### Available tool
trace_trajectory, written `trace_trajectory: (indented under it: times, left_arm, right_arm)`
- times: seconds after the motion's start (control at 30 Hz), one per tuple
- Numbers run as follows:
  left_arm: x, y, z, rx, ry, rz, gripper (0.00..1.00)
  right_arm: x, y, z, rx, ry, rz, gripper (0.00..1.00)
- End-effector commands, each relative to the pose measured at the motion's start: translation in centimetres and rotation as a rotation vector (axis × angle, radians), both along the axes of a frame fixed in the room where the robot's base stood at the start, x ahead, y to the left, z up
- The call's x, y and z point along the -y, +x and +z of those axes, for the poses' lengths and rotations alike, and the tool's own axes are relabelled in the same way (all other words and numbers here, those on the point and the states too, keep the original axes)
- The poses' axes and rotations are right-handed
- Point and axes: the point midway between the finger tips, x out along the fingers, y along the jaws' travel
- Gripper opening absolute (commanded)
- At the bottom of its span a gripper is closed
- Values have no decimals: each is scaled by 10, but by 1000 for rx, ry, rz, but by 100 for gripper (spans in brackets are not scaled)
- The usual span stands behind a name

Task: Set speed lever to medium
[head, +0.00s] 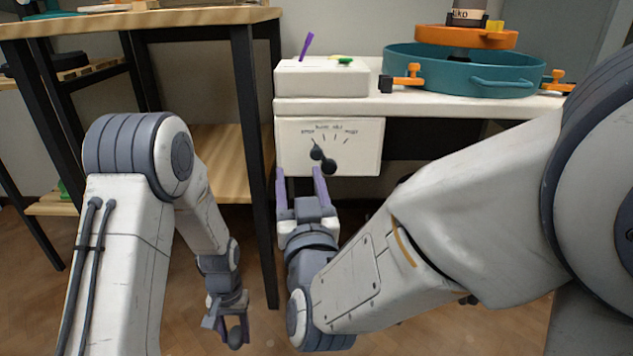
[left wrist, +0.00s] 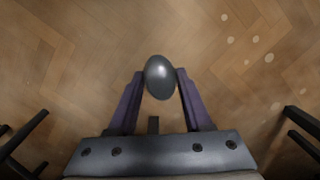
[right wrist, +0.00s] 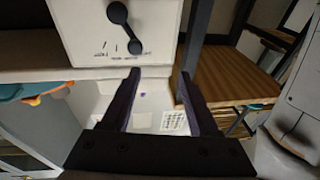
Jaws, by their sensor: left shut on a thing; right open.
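The speed lever (head: 322,160) is a dark bar with round ends on the front of a white control panel (head: 356,155) with a dial of tick marks and small labels. It leans up and left in the head view, towards the left end of the dial; the labels are too small to read surely. My right gripper (head: 300,171) is open, with purple fingers just below and left of the lever, apart from it. The lever also shows beyond its fingers in the right wrist view (right wrist: 126,30). My left gripper (head: 230,328) is shut on a dark grey egg-shaped thing (left wrist: 160,77), low over the floor.
The panel hangs under a white bench with a white box (head: 322,79) and a teal basin (head: 462,75) on top. A wooden table (head: 120,22) with black legs stands at the left, one leg close to my right gripper. Wood floor lies below.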

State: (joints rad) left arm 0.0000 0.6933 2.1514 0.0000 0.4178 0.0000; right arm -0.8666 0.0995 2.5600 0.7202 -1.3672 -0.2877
Motion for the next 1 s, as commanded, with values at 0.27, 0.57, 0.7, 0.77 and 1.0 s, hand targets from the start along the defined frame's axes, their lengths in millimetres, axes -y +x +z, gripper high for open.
trace_trajectory:
  times: [0.27, 0.57, 0.7, 0.77, 1.0]
  left_arm:
    - [0, 0, -75, 1, 0, 0, 5]
    - [0, 0, -73, 1, 0, 0, 5]
    - [0, 0, -53, 1, 0, 0, 5]
    - [0, 0, -43, 0, 0, 0, 5]
    - [0, 0, -7, 0, 0, 0, 5]
  right_arm:
    - [21, -9, -47, 183, -6, -126, 61]
    - [27, -10, -42, 233, -11, -164, 61]
    - [26, -3, -36, 232, -14, -166, 61]
    - [26, 0, -34, 232, -16, -166, 61]
    - [27, 12, -30, 229, -15, -163, 61]
